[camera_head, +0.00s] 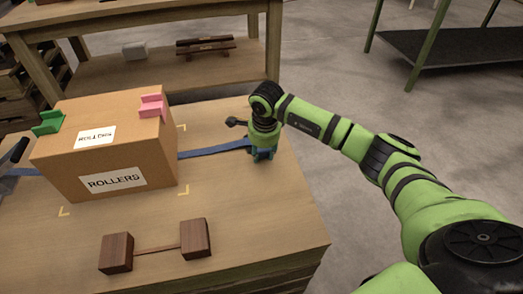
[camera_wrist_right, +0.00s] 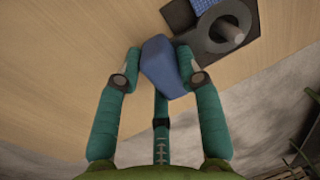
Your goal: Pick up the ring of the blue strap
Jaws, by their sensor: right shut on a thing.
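The blue strap (camera_head: 214,150) runs flat along the table from under the cardboard box toward my right gripper (camera_head: 263,155). In the right wrist view, my right gripper (camera_wrist_right: 158,78) is shut on a blue block-like grip (camera_wrist_right: 160,60). The grip adjoins the strap's dark ring plate (camera_wrist_right: 208,42). A grey peg (camera_wrist_right: 229,32) shows through the round opening of the plate. The textured blue strap end (camera_wrist_right: 206,5) meets the plate at the top. In the head view, the gripper and wrist hide most of the ring. My left gripper is not in view.
The cardboard box (camera_head: 158,142) has a green corner piece (camera_head: 48,122) and a pink one (camera_head: 152,105). A wooden two-block piece (camera_head: 155,250) lies in front. A dark-handled metal part (camera_head: 12,155) is at the left edge. Another wooden table (camera_head: 110,18) stands behind.

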